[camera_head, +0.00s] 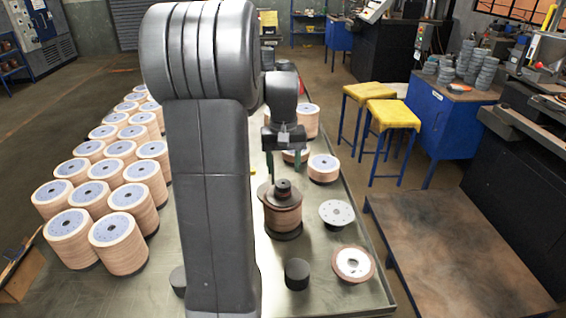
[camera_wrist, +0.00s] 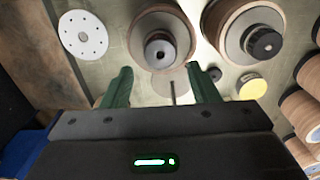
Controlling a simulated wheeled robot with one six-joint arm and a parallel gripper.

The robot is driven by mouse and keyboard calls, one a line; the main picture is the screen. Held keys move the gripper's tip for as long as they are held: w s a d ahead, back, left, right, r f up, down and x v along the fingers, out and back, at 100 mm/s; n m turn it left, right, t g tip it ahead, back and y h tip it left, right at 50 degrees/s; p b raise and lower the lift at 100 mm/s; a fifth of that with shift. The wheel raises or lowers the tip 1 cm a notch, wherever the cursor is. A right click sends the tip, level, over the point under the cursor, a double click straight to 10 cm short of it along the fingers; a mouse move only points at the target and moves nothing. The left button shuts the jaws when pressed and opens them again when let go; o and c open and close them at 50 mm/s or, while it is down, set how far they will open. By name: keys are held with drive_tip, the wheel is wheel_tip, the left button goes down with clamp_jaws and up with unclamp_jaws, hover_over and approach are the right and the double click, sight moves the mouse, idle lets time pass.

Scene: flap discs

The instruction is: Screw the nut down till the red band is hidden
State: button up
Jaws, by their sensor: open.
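A stack of brown flap discs (camera_head: 283,216) stands on the metal table below my gripper, with a dark stepped nut (camera_head: 283,188) on top. I cannot make out a red band in either view. My gripper (camera_head: 284,170) is open, its two green fingers pointing down above the nut. The fingers also show in the wrist view (camera_wrist: 161,78), apart, with no nut between them.
A second stack (camera_wrist: 220,20) with a black knob (camera_wrist: 266,42) stands beside it. A white holed disc (camera_head: 337,213), a ringed disc (camera_head: 352,263) and a black cylinder (camera_head: 297,273) lie nearby. Several disc stacks (camera_head: 118,238) fill the left. Yellow stools (camera_head: 393,112) stand right.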

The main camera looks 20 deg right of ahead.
sight(283, 185)
drive_tip(key=shift+f+b, duration=1.5)
drive_tip(key=shift+f, duration=1.3)
drive_tip(key=n+p, duration=0.1)
drive_tip(key=n, duration=0.2)
drive_tip(key=shift+r, duration=0.1)
drive_tip(key=n, duration=0.4)
drive_tip(key=shift+n+p, duration=0.3)
drive_tip(key=shift+p, duration=0.05)
drive_tip(key=n, duration=0.4)
drive_tip(key=shift+p, duration=0.4)
drive_tip(key=n, duration=0.3)
drive_tip(key=shift+c, duration=0.4)
